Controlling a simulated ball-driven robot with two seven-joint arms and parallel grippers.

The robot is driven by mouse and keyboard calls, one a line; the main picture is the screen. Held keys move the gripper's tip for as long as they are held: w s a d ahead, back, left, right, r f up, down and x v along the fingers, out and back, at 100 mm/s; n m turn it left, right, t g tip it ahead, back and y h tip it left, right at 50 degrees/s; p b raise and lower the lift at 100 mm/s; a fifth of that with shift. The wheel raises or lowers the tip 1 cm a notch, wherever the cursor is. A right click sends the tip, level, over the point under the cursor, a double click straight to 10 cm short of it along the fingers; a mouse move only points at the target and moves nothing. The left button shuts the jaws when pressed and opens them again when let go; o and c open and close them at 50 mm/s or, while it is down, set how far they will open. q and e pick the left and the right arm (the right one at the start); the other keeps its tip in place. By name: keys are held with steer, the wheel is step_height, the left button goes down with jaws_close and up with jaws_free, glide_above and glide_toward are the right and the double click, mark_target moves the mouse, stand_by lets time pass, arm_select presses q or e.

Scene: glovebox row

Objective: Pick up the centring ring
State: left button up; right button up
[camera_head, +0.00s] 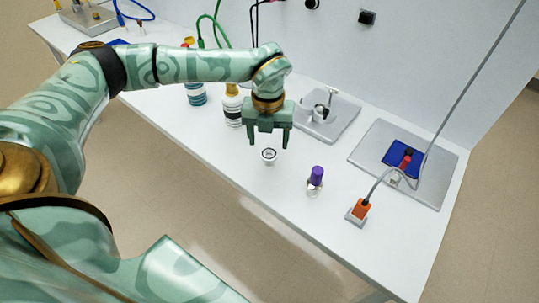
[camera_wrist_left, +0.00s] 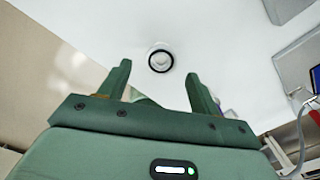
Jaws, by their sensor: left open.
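The centring ring (camera_head: 268,155) is a small white and black ring on the white table, near its front edge. In the left wrist view the ring (camera_wrist_left: 160,61) shows as a dark circle with a pale centre, ahead of the fingertips and between their lines. My left gripper (camera_head: 267,143) is open and empty, its two green fingers pointing down above and behind the ring in the head view. The fingers (camera_wrist_left: 158,78) show apart in the left wrist view, with a gap between them and the ring. My right gripper is not in view.
A purple-capped bottle (camera_head: 316,180) and an orange plug block (camera_head: 357,210) stand right of the ring. A grey plate with a metal fitting (camera_head: 340,120) lies behind. Striped bottles (camera_head: 233,108) stand to the left. A blue pad (camera_head: 395,152) lies on a right-hand plate.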

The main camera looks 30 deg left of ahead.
mark_target(269, 155)
arm_select(q)
step_height(269, 155, down, 4)
steer(key=shift+d+f+b, duration=0.1)
steer(key=shift+b, duration=0.4)
steer(key=c, duration=1.1)
steer(key=shift+o, duration=0.2)
steer(key=shift+r, duration=0.25)
